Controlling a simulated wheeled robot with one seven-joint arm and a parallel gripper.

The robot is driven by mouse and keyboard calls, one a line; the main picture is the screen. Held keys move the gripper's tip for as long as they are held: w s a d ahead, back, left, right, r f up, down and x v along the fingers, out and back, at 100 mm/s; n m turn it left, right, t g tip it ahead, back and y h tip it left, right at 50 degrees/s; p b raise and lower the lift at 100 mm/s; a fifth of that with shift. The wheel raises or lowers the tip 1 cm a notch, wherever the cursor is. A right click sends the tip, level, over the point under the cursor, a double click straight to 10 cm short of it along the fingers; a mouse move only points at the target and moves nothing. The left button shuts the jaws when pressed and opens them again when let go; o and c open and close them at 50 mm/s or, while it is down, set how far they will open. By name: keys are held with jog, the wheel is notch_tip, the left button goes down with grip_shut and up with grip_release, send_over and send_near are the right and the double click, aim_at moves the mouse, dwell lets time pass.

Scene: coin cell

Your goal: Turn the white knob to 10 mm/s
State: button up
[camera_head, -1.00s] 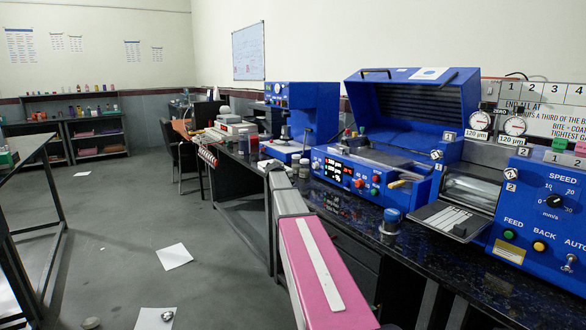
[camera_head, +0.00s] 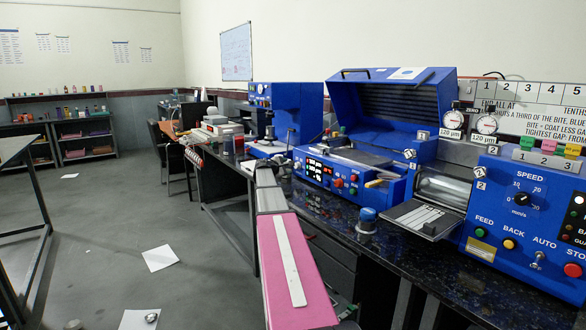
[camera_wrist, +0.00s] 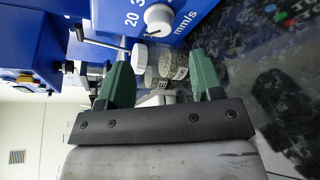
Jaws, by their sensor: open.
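The white knob (camera_wrist: 158,18) shows at the top of the wrist view, on a blue panel (camera_wrist: 185,12) marked "20" and "mm/s". The knob lies beyond the fingertips, roughly in line with the gap, and appears untouched. I cannot pick out the white knob or my gripper in the head view. A black SPEED knob (camera_head: 523,199) sits on a different blue panel there.
White-lidded jars (camera_wrist: 174,66) show between and beyond my fingers, and a metal rod (camera_wrist: 100,40) is near the left finger. In the head view, a blue-capped item (camera_head: 367,220) and blue machines line the dark bench (camera_head: 390,262). Paper sheets (camera_head: 160,257) lie on the floor.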

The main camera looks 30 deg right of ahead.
aim_at(295, 166)
jog(key=x, duration=0.8)
jog(key=shift+a, duration=0.1)
jog(key=c, duration=0.9)
